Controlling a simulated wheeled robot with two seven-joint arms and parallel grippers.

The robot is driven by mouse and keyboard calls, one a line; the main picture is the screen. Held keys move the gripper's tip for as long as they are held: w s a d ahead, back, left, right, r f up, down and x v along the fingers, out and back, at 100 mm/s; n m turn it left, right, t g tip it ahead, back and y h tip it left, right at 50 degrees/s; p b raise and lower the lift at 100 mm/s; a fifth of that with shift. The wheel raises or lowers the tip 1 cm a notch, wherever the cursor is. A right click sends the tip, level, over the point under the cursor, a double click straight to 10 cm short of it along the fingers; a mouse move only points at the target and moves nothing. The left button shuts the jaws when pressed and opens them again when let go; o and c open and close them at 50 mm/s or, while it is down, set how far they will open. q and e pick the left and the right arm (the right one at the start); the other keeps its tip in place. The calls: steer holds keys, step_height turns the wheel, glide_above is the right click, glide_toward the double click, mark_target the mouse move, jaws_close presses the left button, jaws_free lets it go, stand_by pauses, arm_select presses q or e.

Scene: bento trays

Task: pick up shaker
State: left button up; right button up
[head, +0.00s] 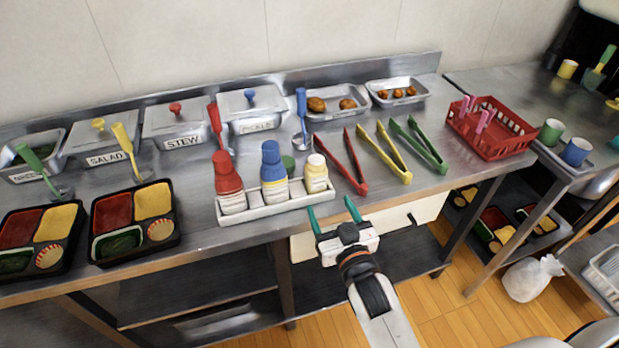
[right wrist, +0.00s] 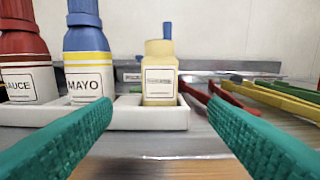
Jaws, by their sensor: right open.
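My right gripper (head: 331,209) is open and empty in front of the counter's front edge. Its green fingers are spread wide, with the shaker beyond and between them, not touching. My left gripper is not in view.
A red sauce bottle (head: 228,180) and blue mayo bottle (head: 272,170) share the caddy to the shaker's left. Red tongs (head: 347,164), yellow tongs (head: 388,156) and green tongs (head: 420,146) lie to the right. Bento trays (head: 173,240) sit left.

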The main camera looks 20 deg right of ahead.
mark_target(314, 155)
steer(key=w, duration=1.2)
steer(key=shift+a, duration=0.2)
steer(key=c, duration=1.1)
step_height(314, 155, up, 10)
steer(key=shift+r+p, duration=0.1)
steer(key=shift+p, duration=0.55)
steer(key=o, duration=0.4)
